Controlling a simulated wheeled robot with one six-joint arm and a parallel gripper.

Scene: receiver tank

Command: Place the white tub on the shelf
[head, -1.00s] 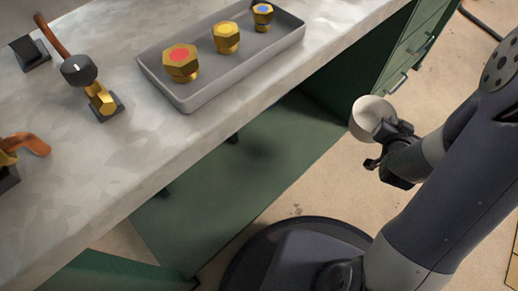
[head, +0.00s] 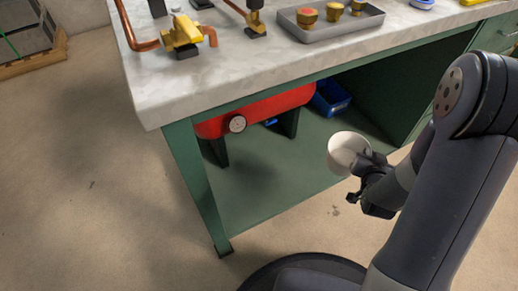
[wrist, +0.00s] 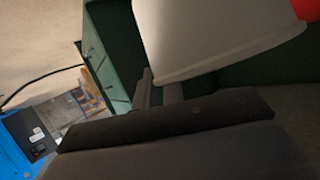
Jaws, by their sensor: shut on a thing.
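The white tub (head: 346,152) is in my gripper (head: 364,172), in front of the workbench's open lower bay in the head view. My gripper is shut on the tub's side. In the wrist view the tub (wrist: 205,35) fills the upper middle, tilted in the picture, with a finger at its lower left edge. The green lower shelf (head: 270,180) lies under the bench, behind and to the left of the tub. The tub's contents, if any, cannot be made out.
A red tank (head: 270,108) with a gauge (head: 237,124) and a blue bin (head: 331,97) stand at the back of the shelf. A green bench leg (head: 197,185) bounds it at left. The shelf's front is clear. The marble top (head: 220,70) overhangs it.

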